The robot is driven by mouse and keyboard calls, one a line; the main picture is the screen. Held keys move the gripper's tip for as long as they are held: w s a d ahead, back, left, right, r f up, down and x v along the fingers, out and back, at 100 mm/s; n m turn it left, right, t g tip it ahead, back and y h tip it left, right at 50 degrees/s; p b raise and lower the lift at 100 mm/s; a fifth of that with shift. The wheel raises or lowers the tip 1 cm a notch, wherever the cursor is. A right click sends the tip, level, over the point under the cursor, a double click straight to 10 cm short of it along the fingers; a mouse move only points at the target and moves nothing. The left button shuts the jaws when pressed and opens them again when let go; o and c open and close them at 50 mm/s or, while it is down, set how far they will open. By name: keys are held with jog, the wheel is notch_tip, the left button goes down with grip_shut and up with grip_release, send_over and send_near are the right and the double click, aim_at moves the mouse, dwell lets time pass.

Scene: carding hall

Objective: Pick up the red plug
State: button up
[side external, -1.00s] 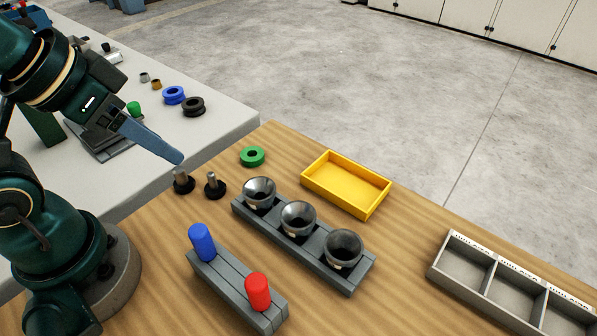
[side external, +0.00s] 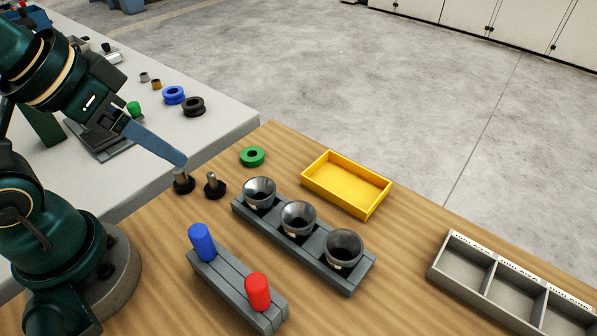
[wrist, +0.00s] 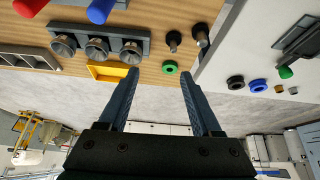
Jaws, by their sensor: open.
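The red plug (side external: 258,292) stands upright in the right end of a grey slotted block (side external: 225,283) on the wooden table. The blue plug (side external: 202,242) stands in the block's left end. In the wrist view the red plug (wrist: 29,7) is cut by the top left edge, with the blue plug (wrist: 100,10) to its right. My gripper (side external: 182,160) is up and to the left of the red plug, well apart from it. In the wrist view its two fingers (wrist: 160,74) are spread with nothing between them.
A grey rack with three metal cups (side external: 298,217) stands behind the block. A yellow tray (side external: 345,184), a green ring (side external: 252,156) and two black-based pegs (side external: 215,185) lie farther back. A grey compartment box (side external: 515,285) is at right. Bare wood lies between rack and box.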

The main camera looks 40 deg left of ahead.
jog(key=n, duration=0.1)
jog(key=n+g, duration=0.3)
jog(key=g, duration=0.2)
send_over(255, 281)
jog(key=w+a, duration=0.3)
jog(key=s+d+f+m, duration=0.2)
jog(key=d+f, duration=0.1)
jog(key=shift+s+f+g, duration=0.25)
jog(key=shift+s+g, duration=0.05)
jog(key=shift+s, duration=0.05)
jog(key=shift+s+f, duration=0.2)
jog(key=shift+f, duration=2.4)
jog(key=shift+c, duration=0.3)
